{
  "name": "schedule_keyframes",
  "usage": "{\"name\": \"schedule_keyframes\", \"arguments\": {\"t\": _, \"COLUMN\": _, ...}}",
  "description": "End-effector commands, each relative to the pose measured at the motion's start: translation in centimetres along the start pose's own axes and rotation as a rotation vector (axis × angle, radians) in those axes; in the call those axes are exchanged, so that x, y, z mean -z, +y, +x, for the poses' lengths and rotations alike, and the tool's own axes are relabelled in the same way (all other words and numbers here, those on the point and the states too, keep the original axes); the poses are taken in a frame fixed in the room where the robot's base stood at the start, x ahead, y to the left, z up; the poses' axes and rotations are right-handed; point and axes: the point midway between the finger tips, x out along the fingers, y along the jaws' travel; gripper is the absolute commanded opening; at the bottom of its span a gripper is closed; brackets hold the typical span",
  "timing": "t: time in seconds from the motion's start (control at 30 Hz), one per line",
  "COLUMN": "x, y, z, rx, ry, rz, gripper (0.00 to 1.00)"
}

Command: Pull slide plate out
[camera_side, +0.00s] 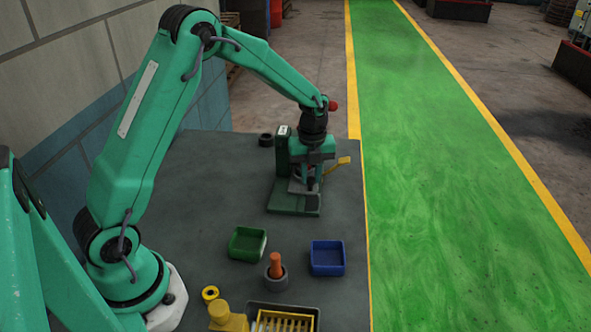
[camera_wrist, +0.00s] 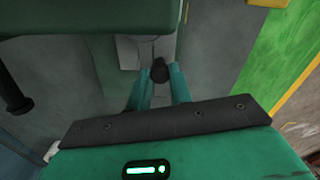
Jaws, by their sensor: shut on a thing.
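A green capstan station (camera_side: 283,152) stands near the right edge of the table in the side view, on a flat green base (camera_side: 292,203). A light grey plate (camera_side: 297,187), which looks like the slide plate, sits low in it above the base. My gripper (camera_side: 312,181) reaches down at the station's front. In the wrist view, the two green fingers of my gripper (camera_wrist: 159,84) close around a dark round knob (camera_wrist: 159,69). A grey plate surface (camera_wrist: 132,52) lies beyond the knob. How the knob joins the plate is hidden.
A yellow lever (camera_side: 343,161) sticks out right of the station. A green bin (camera_side: 248,244), a blue bin (camera_side: 327,258) and an orange peg in a dark holder (camera_side: 275,266) stand in front. A dark ring (camera_side: 265,140) lies behind. The table left of the station is clear.

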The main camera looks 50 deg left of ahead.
Motion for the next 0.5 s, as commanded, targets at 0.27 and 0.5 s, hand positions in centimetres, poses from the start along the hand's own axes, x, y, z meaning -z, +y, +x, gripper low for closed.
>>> {"name": "schedule_keyframes", "arguments": {"t": 0.27, "x": 4.5, "y": 1.0, "z": -0.1, "rx": 0.003, "ry": -0.002, "rz": 0.005, "gripper": 0.00}}
{"name": "schedule_keyframes", "arguments": {"t": 0.5, "x": 6.4, "y": 1.6, "z": -0.1, "rx": 0.004, "ry": -0.002, "rz": 0.004, "gripper": 0.00}}
